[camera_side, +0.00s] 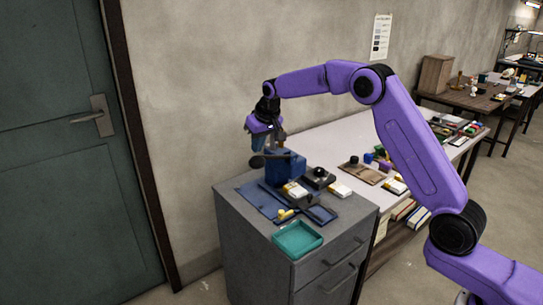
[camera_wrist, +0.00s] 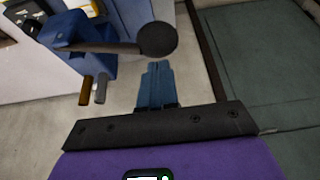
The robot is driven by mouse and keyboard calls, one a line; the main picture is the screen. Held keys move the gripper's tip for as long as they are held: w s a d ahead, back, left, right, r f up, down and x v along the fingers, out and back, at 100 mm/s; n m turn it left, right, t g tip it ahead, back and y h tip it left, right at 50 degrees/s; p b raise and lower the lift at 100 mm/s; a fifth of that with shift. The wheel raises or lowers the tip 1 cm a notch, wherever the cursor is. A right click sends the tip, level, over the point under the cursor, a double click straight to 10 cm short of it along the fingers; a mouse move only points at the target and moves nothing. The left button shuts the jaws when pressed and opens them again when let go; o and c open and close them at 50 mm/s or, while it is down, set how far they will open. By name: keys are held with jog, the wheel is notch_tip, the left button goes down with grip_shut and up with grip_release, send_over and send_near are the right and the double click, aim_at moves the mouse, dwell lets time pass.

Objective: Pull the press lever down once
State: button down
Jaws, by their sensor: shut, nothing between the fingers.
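The blue press (camera_side: 285,168) stands on the grey cabinet at its wall side. Its lever ends in a round black knob (camera_side: 257,161), which sticks out to the left past the cabinet edge. In the wrist view the knob (camera_wrist: 158,40) and the dark lever arm (camera_wrist: 105,47) show clearly, with the blue press body (camera_wrist: 90,70) at the left. My gripper (camera_side: 259,146) is above the knob in the side view. In the wrist view its blue fingers (camera_wrist: 155,68) are together and empty, with the tips close to the knob; I cannot tell whether they touch.
The grey cabinet (camera_side: 250,230) carries a blue mat (camera_side: 262,203), a teal tray (camera_side: 297,239), a small blue tray (camera_side: 321,214) and small yellow and white pieces. A white table with blocks adjoins at the right. The wall and a green door (camera_side: 60,170) lie left of the press.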

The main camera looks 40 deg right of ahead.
aim_at(260, 159)
dwell(0.4)
jog(key=shift+d+f, duration=0.1)
jog(key=shift+f, duration=3.55)
jog(key=shift+r, duration=3.65)
